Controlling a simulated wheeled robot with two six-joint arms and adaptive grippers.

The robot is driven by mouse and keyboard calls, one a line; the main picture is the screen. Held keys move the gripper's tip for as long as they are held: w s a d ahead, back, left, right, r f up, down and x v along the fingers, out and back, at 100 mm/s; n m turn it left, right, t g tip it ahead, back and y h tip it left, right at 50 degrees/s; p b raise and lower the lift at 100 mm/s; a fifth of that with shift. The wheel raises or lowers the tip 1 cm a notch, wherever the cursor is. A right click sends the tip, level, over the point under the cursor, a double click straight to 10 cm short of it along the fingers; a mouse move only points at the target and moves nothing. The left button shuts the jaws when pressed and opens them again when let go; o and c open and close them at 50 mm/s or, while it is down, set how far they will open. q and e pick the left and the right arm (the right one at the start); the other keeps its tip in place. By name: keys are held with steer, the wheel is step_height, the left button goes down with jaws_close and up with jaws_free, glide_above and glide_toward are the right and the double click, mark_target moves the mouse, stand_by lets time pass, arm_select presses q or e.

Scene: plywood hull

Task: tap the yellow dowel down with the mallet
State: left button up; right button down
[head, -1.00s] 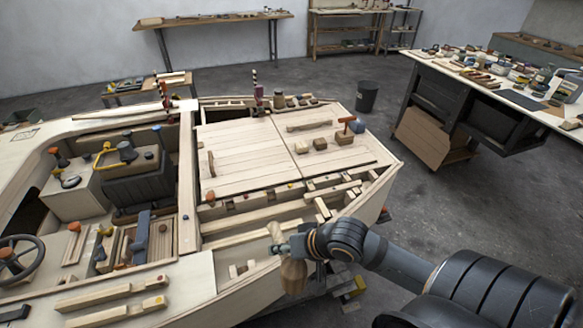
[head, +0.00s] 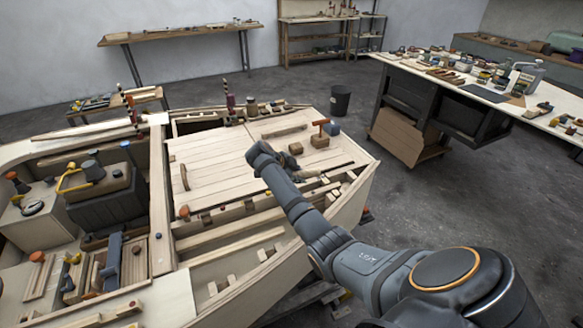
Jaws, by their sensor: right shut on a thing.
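My own wrist mostly hides the fingers. The gripper is shut on the mallet, which the wrist hides. I cannot pick out the yellow dowel; the forearm covers part of the row of small pegs along the deck's near edge. An orange-red peg (head: 184,212) and a dark brown peg (head: 206,217) stand in that row, left of my arm. My left gripper is not in view.
On the deck's far right are wooden blocks (head: 296,148) and a red-topped tool (head: 321,128). A black box with a yellow handle (head: 98,200) stands at left. A tool-covered workbench (head: 480,92) is at right, with open floor between.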

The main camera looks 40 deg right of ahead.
steer(key=r+m, duration=0.1)
steer(key=w+a+r+m+g, duration=0.1)
steer(key=r, duration=0.1)
steer(key=a+r+m+g, duration=0.1)
steer(key=shift+w+r, duration=0.15)
steer(key=shift+r, duration=0.2)
steer(key=shift+d+f+b, duration=0.1)
steer(key=shift+f+b, duration=1.9)
steer(key=shift+f, duration=0.85)
steer(key=shift+r, duration=0.15)
step_height(320, 180, down, 5)
steer(key=b, duration=0.4)
steer(key=shift+r, duration=0.15)
steer(key=shift+w+r, duration=0.1)
steer(key=shift+r, duration=0.2)
step_height(320, 180, up, 4)
steer(key=p, duration=0.3)
steer(key=shift+r, duration=0.25)
steer(key=shift+f, duration=0.15)
